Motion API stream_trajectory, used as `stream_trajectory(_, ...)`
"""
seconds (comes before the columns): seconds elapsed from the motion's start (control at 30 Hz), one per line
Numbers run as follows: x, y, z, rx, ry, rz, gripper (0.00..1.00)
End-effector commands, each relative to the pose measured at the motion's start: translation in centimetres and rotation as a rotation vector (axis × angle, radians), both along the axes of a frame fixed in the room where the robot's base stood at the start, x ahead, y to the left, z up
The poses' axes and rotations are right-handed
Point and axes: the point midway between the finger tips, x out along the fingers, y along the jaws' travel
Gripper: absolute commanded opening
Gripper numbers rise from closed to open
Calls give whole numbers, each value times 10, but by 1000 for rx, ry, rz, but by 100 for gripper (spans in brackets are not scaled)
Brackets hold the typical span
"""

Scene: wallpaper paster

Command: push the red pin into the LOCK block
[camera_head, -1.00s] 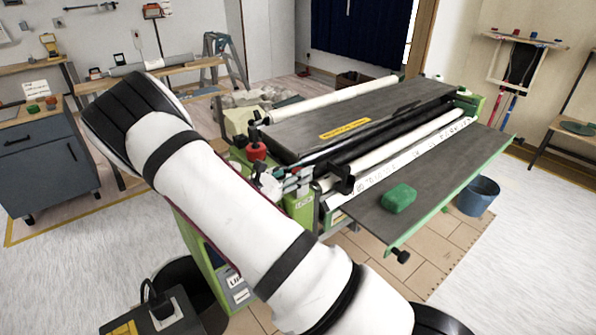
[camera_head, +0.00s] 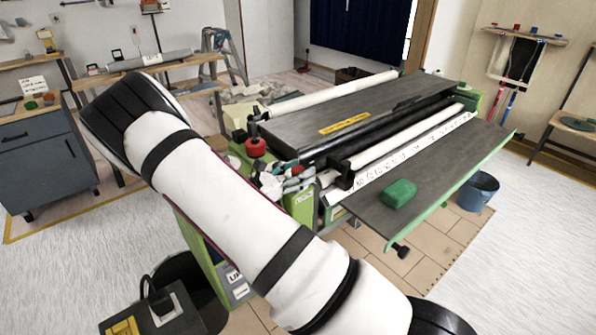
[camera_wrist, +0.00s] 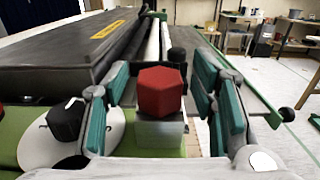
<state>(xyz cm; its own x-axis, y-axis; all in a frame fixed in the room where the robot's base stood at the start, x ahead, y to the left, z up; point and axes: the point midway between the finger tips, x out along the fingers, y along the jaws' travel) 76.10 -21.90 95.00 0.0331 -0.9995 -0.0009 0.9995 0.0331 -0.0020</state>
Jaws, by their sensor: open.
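The red pin (camera_wrist: 162,92) shows its six-sided head in the middle of the wrist view, standing above a small pale metal block (camera_wrist: 160,133), which I take for the LOCK block. No lettering is readable on it. My gripper (camera_wrist: 160,72) is open, with one teal-padded finger on each side of the pin head. Gaps show between the pads and the head.
A black knob (camera_wrist: 68,120) stands left of my gripper. A red collar on a black post (camera_head: 256,147) stands just behind it. The machine's dark table (camera_head: 365,115) and rollers extend away. A green sponge (camera_head: 398,193) lies on the side shelf (camera_head: 440,178).

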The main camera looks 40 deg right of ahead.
Motion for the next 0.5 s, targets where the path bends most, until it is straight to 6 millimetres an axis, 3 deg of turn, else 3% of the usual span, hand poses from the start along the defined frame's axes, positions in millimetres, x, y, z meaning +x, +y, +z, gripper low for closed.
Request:
stream_trajectory(0.17,0,14,0,0,-1,2,52)
stream_trajectory(0.5,-2,81,0,1,-2,4,52)
